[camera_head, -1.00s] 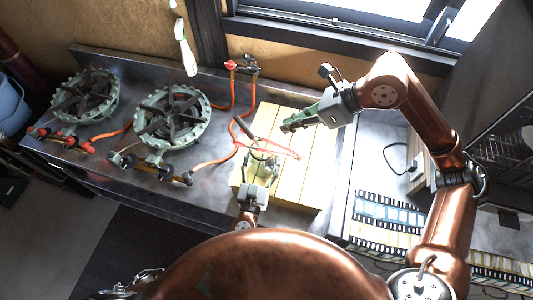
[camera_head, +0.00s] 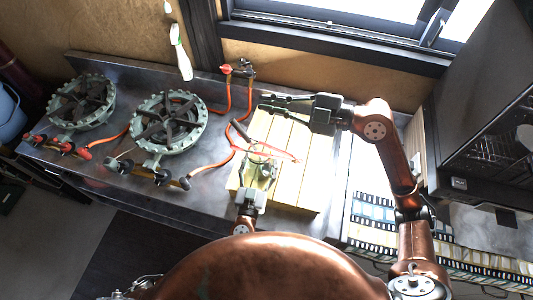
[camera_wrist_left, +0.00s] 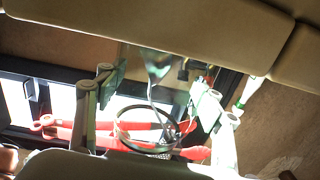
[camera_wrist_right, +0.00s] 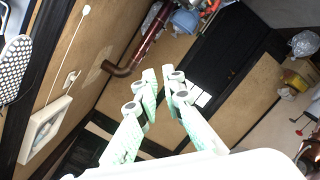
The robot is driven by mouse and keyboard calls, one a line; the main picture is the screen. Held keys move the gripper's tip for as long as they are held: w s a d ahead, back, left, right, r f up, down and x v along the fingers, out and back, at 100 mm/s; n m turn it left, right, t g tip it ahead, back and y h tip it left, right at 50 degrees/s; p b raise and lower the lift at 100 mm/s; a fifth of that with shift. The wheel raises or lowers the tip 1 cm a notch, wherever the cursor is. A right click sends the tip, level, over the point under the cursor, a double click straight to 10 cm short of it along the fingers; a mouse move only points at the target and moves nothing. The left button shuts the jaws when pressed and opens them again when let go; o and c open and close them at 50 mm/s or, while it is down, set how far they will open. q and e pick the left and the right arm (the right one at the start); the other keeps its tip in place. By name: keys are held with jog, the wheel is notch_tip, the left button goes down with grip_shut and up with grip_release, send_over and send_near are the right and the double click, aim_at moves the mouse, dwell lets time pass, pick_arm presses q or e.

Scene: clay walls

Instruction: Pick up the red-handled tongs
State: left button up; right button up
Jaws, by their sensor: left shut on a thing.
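The red-handled tongs (camera_head: 279,151) are above the pale wooden board (camera_head: 310,179) in the head view. Their red handles (camera_wrist_left: 88,134) cross between the fingers in the left wrist view. My left gripper (camera_head: 264,168) is low over the board and shut on the tongs; its fingers hide part of the grip. A dark ring-shaped tool (camera_wrist_left: 146,131) overlaps the handles, and I cannot tell whether it touches them. My right gripper (camera_head: 268,103) is at the board's back edge, pointing left, apart from the tongs. Its fingers (camera_wrist_right: 163,84) are parted and empty.
Two round gas burners (camera_head: 168,121) with orange hoses (camera_head: 211,161) stand on the metal counter to the left. A spray bottle (camera_head: 181,52) is at the back wall. A dark oven-like box (camera_head: 480,100) stands at the right, and filmstrip-patterned cloth (camera_head: 385,215) covers the right surface.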

jog(key=s+d+f+m+g+h, duration=0.1)
jog(key=s+d+f+m, duration=0.1)
jog(key=f+m, duration=0.35)
jog(key=s+d+f+m+g+h, duration=0.1)
jog(key=s+d+f+m, duration=0.15)
jog(key=f, duration=0.65)
send_near(249, 150)
jog(key=a, duration=0.1)
jog(key=w+a, duration=0.1)
jog(key=shift+w+a+f+m+g, duration=0.2)
jog(key=shift+a+f+m+g, duration=0.1)
jog(key=shift+f, duration=0.1)
jog(key=shift+x, duration=3.1)
jog(key=shift+f, duration=0.15)
grip_shut()
jog(key=shift+d, duration=0.15)
jog(key=shift+s+d+r, duration=0.1)
jog(key=shift+d+r, duration=0.15)
jog(key=shift+r, duration=0.1)
jog(key=v, duration=0.5)
jog(key=r+v, duration=0.1)
jog(key=v, duration=0.9)
jog(key=shift+a+r, duration=0.25)
jog(key=shift+r, duration=0.1)
jog(key=shift+f, duration=0.1)
